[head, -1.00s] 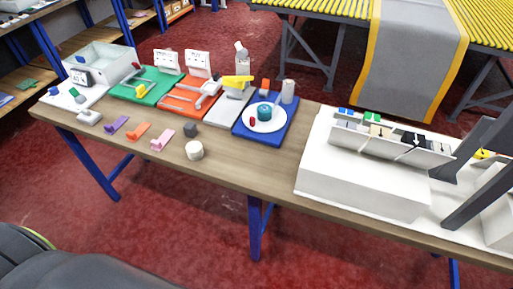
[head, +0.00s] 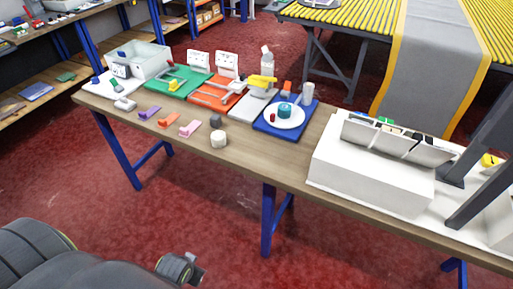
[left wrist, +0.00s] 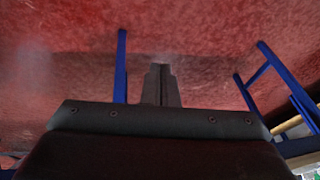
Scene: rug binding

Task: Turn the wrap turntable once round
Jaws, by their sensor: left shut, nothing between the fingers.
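The turntable is a white round plate (head: 292,119) on a blue board (head: 263,125) at the middle of the bench. A teal roll (head: 285,110) and a small red piece (head: 273,117) sit on the plate. My left gripper (head: 195,272) shows low in the head view, in front of the bench and well away from the turntable. In the left wrist view its fingers (left wrist: 160,84) are together with nothing between them, over red floor. The turntable is not visible in that wrist view. My right gripper is not in view.
Green (head: 185,80), orange (head: 213,101) and grey boards with fixtures line the bench left of the turntable. A large white box (head: 365,175) stands right. Blue bench legs (head: 268,215) stand below; the red floor in front is open.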

